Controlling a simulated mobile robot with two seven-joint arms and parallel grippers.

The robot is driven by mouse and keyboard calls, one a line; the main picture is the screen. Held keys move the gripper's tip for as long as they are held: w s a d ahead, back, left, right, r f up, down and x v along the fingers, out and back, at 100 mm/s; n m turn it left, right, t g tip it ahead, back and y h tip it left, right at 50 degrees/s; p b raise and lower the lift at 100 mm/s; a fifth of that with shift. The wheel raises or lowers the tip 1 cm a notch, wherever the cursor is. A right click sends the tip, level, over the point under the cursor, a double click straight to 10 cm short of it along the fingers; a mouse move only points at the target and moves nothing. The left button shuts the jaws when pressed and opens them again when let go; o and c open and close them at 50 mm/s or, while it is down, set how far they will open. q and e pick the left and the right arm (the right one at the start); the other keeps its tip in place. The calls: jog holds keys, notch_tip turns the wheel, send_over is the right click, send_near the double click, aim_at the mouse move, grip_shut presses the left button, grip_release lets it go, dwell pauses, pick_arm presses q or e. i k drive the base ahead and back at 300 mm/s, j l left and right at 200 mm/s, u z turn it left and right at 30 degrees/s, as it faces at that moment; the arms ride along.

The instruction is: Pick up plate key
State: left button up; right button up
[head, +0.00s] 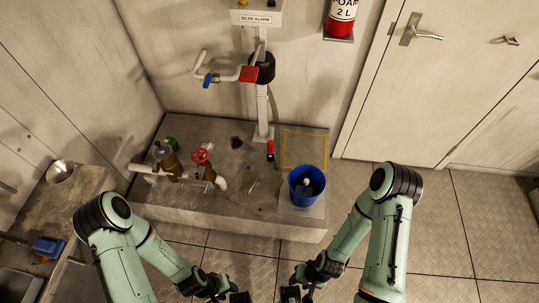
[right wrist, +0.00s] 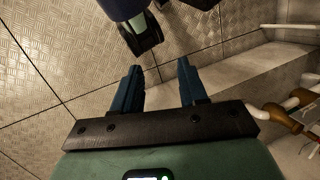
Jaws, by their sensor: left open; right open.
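I cannot make out a plate key for certain in either view. A yellow-outlined square plate (head: 304,150) lies on the raised platform behind the blue bucket. A small red and dark item (head: 270,150) stands at the foot of the white post, too small to name. My left gripper (head: 238,296) is low at the bottom edge of the head view, in front of the platform. My right gripper (head: 291,294) is just right of it. In the right wrist view my right gripper (right wrist: 158,78) is open, with nothing between its blue fingers.
The raised platform (head: 250,222) carries a blue bucket (head: 306,186), a red valve wheel (head: 201,155) and pipework. A bench with a metal bowl (head: 60,172) and a blue item (head: 48,246) stands at left. Floor is clear at right, before the door (head: 435,90).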

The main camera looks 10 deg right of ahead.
aim_at(271, 143)
jog(key=i+j+u, duration=0.15)
jog(key=u, duration=0.25)
jog(key=i+u, duration=0.45)
jog(key=k+l, duration=0.05)
